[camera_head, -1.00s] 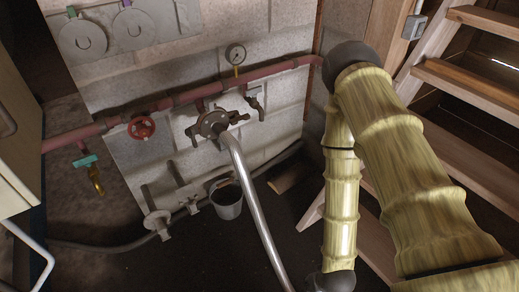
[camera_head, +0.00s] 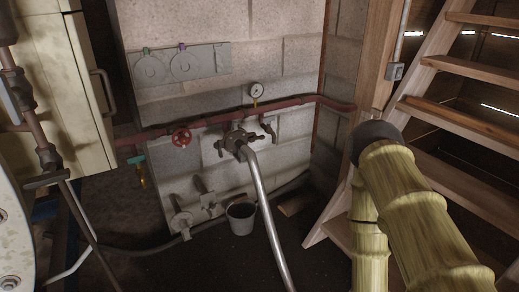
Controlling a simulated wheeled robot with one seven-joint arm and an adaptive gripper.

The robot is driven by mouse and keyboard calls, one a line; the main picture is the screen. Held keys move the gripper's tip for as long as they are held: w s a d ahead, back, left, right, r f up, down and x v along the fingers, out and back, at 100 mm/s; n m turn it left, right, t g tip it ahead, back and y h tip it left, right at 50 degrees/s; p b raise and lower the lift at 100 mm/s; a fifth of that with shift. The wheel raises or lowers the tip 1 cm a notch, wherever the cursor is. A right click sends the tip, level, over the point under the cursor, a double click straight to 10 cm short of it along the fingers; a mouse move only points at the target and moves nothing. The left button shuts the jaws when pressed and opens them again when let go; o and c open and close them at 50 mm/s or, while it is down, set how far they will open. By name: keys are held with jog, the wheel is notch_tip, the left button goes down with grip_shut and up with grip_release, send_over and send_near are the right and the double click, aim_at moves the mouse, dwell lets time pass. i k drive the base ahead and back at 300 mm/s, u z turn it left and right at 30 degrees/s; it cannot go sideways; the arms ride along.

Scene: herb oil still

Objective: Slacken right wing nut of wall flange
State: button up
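The wall flange (camera_head: 236,140) is a dark round fitting on the pale block wall, below the red pipe. A shiny bent metal pipe (camera_head: 262,190) runs from it down towards the floor. A small wing-shaped piece, apparently the right wing nut (camera_head: 252,137), shows at the flange's right side; its details are too small to tell. A similar piece (camera_head: 221,147) shows at the left side. My yellow-sleeved arm is at the lower right, apart from the flange. My gripper is not in view.
A grey bucket (camera_head: 241,217) stands below the flange. Wooden stairs (camera_head: 440,110) rise at the right; a cream cabinet (camera_head: 70,90) stands at the left.

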aim_at(255, 137)
jog(key=z, duration=1.35)
jog(key=i, duration=1.05)
jog(key=u, duration=2.8)
